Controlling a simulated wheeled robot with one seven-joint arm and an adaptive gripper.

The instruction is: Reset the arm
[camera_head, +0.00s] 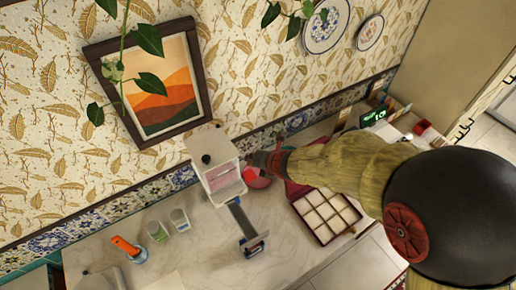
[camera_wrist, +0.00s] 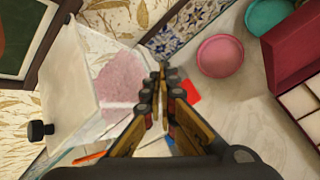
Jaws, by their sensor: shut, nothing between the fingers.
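My gripper (camera_wrist: 160,80) is shut and empty in the wrist view, its fingers close together above the counter. In the head view my gripper (camera_head: 262,160) is at the end of my arm, which reaches in from the right. It is just right of a white-lidded clear container (camera_head: 216,165) with pink contents. That container also shows close by on the left in the wrist view (camera_wrist: 90,85), its black knob facing left. I cannot tell whether the gripper touches it.
A pink bowl (camera_wrist: 220,56) and a teal bowl (camera_wrist: 268,16) stand near a dark red compartment box (camera_head: 327,215). Two glasses (camera_head: 158,231) (camera_head: 180,220) and an orange-handled item (camera_head: 129,249) stand left on the marble counter. The patterned wall with a framed picture (camera_head: 152,85) is behind.

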